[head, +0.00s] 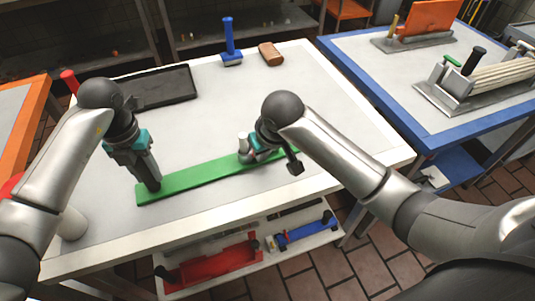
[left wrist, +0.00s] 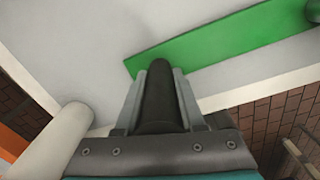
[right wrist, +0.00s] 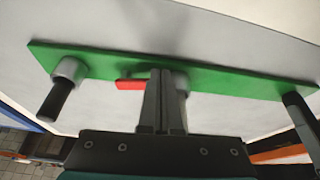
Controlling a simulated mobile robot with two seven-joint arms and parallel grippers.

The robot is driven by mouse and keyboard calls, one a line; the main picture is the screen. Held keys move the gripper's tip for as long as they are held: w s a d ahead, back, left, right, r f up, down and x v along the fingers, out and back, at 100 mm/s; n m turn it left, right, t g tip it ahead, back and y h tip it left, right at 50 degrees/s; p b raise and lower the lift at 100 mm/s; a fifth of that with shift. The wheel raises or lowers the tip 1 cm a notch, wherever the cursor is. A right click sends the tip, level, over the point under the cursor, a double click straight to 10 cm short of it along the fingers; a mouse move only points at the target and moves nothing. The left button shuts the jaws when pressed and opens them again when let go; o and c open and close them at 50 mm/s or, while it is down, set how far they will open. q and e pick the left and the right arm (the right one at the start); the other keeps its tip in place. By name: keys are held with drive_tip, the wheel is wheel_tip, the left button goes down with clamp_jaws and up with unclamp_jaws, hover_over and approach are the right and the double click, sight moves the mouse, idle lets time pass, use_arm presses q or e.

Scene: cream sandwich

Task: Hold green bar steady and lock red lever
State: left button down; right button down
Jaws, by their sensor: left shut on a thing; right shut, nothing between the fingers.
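The long green bar (head: 195,180) lies on the white table near its front edge. My left gripper (head: 149,176) is shut on a black upright handle (left wrist: 157,92) at the bar's left end. My right gripper (head: 252,150) is shut and empty over the right part of the bar. In the right wrist view, the red lever (right wrist: 130,84) shows just left of the right fingertips (right wrist: 163,80), against the green bar (right wrist: 235,82). I cannot tell whether they touch. A grey collar with a black peg (right wrist: 62,85) stands at the bar's other end.
A black tray (head: 160,88), a blue-handled tool (head: 230,45) and a brown block (head: 271,54) lie toward the back. A white cylinder (head: 72,225) stands at front left. Red (head: 218,264) and blue (head: 303,233) fixtures sit on the lower shelf. The middle of the table is clear.

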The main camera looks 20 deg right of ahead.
drive_tip(key=shift+w+a+m+h, duration=0.1)
drive_tip(key=shift+w+m+h, duration=0.15)
drive_tip(key=shift+m, duration=0.4)
drive_tip(key=shift+w+a+m+h, duration=0.1)
drive_tip(key=shift+m+h, duration=0.15)
drive_tip(key=shift+m, duration=0.4)
drive_tip(key=shift+d, duration=0.1)
